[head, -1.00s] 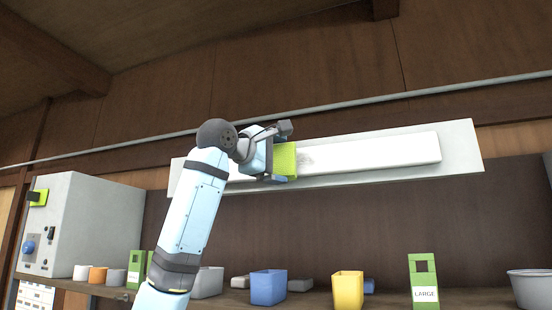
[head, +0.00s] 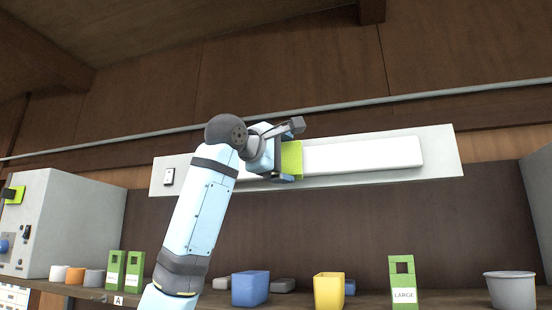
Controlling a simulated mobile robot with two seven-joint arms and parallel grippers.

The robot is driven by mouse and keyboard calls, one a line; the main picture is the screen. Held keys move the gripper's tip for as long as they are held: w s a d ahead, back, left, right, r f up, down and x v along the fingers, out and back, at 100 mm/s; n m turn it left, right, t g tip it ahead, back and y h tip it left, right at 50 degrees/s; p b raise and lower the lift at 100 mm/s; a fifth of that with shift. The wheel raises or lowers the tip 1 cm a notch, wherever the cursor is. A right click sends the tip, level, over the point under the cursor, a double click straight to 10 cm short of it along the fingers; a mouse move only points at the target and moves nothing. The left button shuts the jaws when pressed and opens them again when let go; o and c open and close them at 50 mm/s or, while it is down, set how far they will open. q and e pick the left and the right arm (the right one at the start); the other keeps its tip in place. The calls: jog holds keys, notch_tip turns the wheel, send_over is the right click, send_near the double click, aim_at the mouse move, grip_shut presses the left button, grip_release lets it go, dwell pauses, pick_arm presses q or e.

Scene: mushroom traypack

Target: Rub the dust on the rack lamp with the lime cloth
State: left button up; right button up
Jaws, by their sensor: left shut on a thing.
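The rack lamp is a long white bar (head: 365,154) on a pale grey backing panel (head: 440,158), fixed to the wall above the shelf. My left gripper (head: 287,162) is at the lamp's left part, shut on the lime cloth (head: 292,158). The cloth appears to lie against the lamp's face, though contact is hard to tell. No dust shows on the bar right of the cloth. The part behind the cloth and gripper is hidden. My right gripper is out of view.
A small switch (head: 168,177) sits at the panel's left end. Below, the shelf holds a blue bin (head: 250,288), a yellow bin (head: 328,290), green label holders (head: 402,282) and a grey tub (head: 511,289). A grey box (head: 75,225) stands at left.

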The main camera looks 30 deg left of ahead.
pick_arm(q)
jog(key=shift+w+d, duration=0.2)
jog(key=shift+d, duration=0.5)
jog(key=shift+w+d, duration=0.2)
jog(key=shift+d, duration=0.5)
jog(key=s+a+b, duration=0.1)
jog(key=s+a, duration=0.1)
jog(key=a, duration=0.6)
jog(key=shift+s+d+b, duration=0.25)
jog(key=shift+s+b, duration=0.2)
jog(key=shift+s, duration=0.5)
jog(key=shift+s+d+b, duration=0.2)
jog(key=shift+s+b, duration=0.3)
jog(key=shift+s, duration=0.5)
jog(key=shift+s+d+b, duration=0.25)
jog(key=shift+s+b, duration=0.2)
jog(key=shift+s, duration=0.5)
